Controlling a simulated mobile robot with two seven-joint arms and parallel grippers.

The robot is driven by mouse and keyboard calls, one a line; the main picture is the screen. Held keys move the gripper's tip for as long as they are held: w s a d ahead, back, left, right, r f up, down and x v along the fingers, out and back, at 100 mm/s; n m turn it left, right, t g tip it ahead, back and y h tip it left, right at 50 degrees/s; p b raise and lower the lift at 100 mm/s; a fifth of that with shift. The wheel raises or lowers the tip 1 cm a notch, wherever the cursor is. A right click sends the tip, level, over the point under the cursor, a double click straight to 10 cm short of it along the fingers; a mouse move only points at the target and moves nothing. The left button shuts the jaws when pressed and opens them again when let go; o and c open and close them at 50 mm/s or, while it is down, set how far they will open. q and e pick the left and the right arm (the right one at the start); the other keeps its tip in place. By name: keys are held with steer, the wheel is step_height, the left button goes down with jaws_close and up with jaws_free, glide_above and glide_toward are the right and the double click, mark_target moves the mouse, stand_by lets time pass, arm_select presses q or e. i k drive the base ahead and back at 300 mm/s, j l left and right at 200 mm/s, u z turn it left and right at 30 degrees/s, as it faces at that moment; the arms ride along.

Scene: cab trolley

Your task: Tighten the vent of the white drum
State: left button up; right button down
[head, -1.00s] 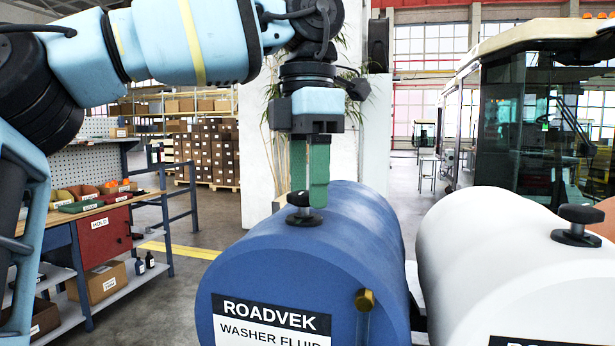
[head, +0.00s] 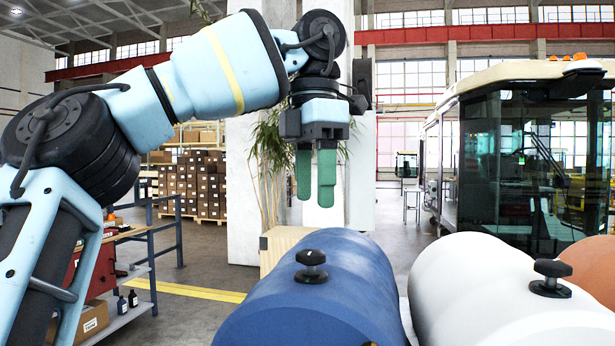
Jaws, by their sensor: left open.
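The white drum (head: 470,280) lies on its side at the lower right of the head view. Its black vent knob (head: 551,277) stands on top. The blue drum (head: 335,310) lies to its left, with its own black vent knob (head: 311,266) on top. My left gripper (head: 316,200) points down above and behind the blue drum's vent. Its two green fingers are apart with nothing between them, and it does not touch either vent. My right gripper is not in view.
An orange-brown drum (head: 590,265) shows beyond the white drum at the right edge. A cab (head: 530,150) stands behind the drums. A wooden crate (head: 283,245) and a white pillar (head: 243,190) stand behind the blue drum. A workbench is at the lower left.

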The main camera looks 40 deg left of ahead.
mark_target(552, 270)
steer(key=k, duration=1)
